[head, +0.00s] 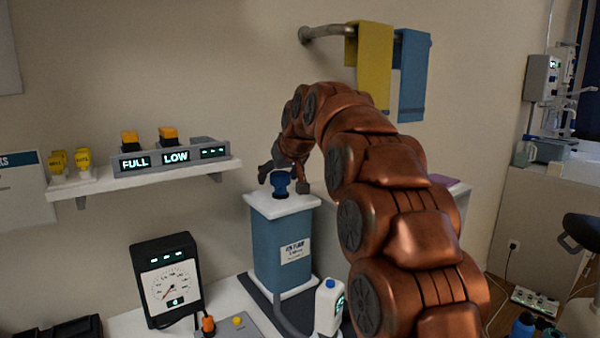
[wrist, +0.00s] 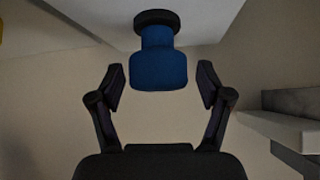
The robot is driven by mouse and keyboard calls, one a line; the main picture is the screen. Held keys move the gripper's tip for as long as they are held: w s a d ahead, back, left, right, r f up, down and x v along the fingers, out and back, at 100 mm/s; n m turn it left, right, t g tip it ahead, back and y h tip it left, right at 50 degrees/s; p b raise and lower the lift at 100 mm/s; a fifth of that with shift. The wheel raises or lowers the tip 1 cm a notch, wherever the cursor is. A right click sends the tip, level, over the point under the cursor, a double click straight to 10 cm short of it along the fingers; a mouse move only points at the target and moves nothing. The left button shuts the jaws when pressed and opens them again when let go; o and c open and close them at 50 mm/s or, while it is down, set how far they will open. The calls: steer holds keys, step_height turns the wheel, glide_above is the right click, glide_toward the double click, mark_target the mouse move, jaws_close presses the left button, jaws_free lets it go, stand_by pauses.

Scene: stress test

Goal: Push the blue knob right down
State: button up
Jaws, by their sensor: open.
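The blue knob (head: 281,184) stands on the white top (head: 283,205) of a blue box-shaped unit (head: 282,248) with a label on its front. In the wrist view the blue knob (wrist: 160,62) shows with its dark collar at the picture's top, centred between the fingers. My gripper (head: 284,180) is at the knob in the head view, partly hidden behind my arm. In the wrist view my gripper (wrist: 161,88) is open, with a finger on each side of the knob and a visible gap to each. Nothing is held.
A shelf (head: 140,179) with a FULL/LOW display panel (head: 170,159) is on the wall at left. Yellow and blue cloths (head: 413,75) hang above.

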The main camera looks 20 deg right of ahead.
steer(key=v, duration=1.2)
steer(key=shift+a, duration=0.1)
steer(key=s+a+f+g+p, duration=0.3)
steer(key=s+f, duration=0.6)
steer(key=s, duration=0.5)
steer(key=s+a+f+g+p, duration=0.2)
steer(key=s+f, duration=0.7)
steer(key=s, duration=0.5)
steer(key=s+a+f+g+p, duration=0.3)
steer(key=s+f, duration=0.6)
steer(key=s, duration=0.5)
steer(key=g+p, duration=0.1)
steer(key=g, duration=0.1)
steer(key=shift+s+a+g, duration=0.15)
steer(key=shift+a+g, duration=0.15)
steer(key=shift+g, duration=0.1)
steer(key=shift+f, duration=0.15)
stand_by(1.0)
